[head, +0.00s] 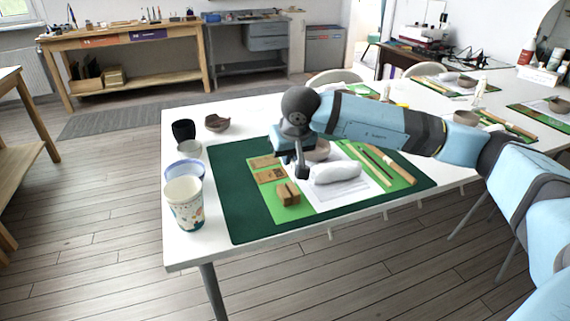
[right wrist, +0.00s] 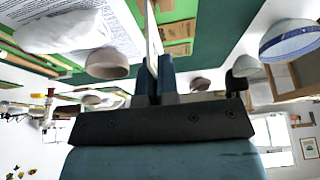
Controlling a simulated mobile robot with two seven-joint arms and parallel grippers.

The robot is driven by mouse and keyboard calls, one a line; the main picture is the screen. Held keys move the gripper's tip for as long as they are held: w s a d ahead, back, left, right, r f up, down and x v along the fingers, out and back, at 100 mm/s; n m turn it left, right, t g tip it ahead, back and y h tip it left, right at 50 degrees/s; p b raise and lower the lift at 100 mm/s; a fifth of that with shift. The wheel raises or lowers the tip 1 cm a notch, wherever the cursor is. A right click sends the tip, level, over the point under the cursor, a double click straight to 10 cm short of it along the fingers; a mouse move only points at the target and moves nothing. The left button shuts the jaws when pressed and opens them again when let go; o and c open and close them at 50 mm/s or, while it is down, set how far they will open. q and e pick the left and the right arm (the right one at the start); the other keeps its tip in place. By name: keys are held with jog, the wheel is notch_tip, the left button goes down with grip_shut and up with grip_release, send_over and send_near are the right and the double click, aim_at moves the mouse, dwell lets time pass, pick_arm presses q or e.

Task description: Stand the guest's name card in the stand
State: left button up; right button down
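My right gripper (head: 297,150) hangs over the green mat, behind the small wooden stand (head: 288,194) and above the paper's left edge. In the right wrist view its fingers (right wrist: 155,77) are closed on a thin, pale upright piece, seen nearly edge-on, which looks like the name card (right wrist: 153,38). Its writing cannot be read. In the head view a narrow dark-looking upright piece hangs below the fingers, its lower end above the mat. The stand rests upright near the mat's front, apart from the card. My left gripper is not in view.
Two brown kraft pieces (head: 268,176) lie left of the gripper. A white wrapped lump (head: 336,173) lies on the printed sheet, with a bowl (head: 317,150) behind it. Wooden tools (head: 391,163) lie right. A patterned cup (head: 184,203) and blue-rimmed bowl (head: 184,168) stand at the left edge.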

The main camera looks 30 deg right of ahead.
aim_at(289, 172)
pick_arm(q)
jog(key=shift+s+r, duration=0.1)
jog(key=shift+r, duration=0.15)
pick_arm(e)
jog(key=shift+s+f, duration=0.1)
jog(key=shift+f, duration=0.05)
jog(key=shift+f+b, duration=0.6)
jog(key=shift+f, duration=0.45)
pick_arm(q)
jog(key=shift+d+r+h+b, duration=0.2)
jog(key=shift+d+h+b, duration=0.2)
jog(key=shift+b, duration=0.05)
pick_arm(e)
jog(key=shift+f, duration=0.6)
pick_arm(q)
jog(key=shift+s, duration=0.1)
pick_arm(e)
jog(key=shift+f, duration=0.15)
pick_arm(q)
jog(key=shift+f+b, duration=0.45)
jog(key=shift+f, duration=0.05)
pick_arm(e)
jog(key=shift+f, duration=0.45)
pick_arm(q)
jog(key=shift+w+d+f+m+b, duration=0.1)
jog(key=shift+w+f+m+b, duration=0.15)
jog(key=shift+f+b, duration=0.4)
pick_arm(e)
jog(key=shift+s+f, duration=0.1)
jog(key=shift+f, duration=0.75)
